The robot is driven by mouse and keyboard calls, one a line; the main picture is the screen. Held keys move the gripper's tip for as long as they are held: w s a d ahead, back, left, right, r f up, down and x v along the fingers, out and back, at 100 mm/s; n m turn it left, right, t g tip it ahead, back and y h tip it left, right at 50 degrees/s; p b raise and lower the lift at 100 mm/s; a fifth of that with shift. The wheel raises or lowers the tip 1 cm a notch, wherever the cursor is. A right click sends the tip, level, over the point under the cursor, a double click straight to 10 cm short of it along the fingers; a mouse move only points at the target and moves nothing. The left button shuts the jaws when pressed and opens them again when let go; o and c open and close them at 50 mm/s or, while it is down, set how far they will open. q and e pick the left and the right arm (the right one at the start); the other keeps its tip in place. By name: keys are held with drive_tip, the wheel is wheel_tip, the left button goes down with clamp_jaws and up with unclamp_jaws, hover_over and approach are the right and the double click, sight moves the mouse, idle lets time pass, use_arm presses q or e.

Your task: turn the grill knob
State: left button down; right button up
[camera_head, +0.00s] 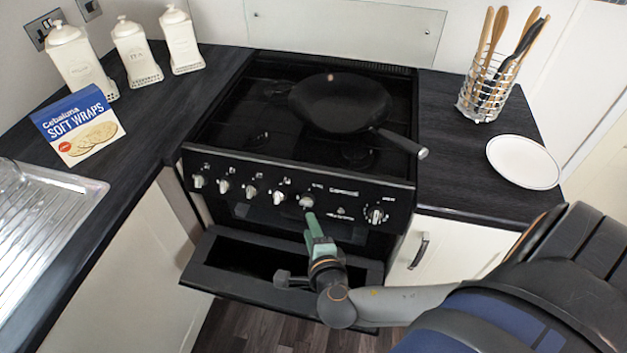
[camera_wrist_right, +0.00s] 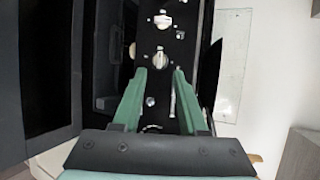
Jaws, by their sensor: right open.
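The black cooker's sloping front panel (camera_head: 340,188) carries a row of silver knobs. I cannot read which one is marked for the grill. My right gripper (camera_head: 310,220) comes up from below, its green fingers just in front of and below one knob (camera_head: 306,201), right of the middle of the row. In the right wrist view the fingers of my right gripper (camera_wrist_right: 160,73) are spread apart with nothing held. A silver knob (camera_wrist_right: 160,57) shows just beyond the fingertips, roughly centred between them. I cannot tell whether they touch it. My left gripper is not in view.
An open dark cooker flap (camera_head: 225,278) juts out below the panel, beside my right arm. A frying pan (camera_head: 340,102) sits on the hob, its handle toward the right front. A white plate (camera_head: 523,162) and utensil holder (camera_head: 485,100) stand right; a wraps box (camera_head: 78,125) stands left.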

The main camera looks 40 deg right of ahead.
drive_tip(key=shift+v, duration=1.45)
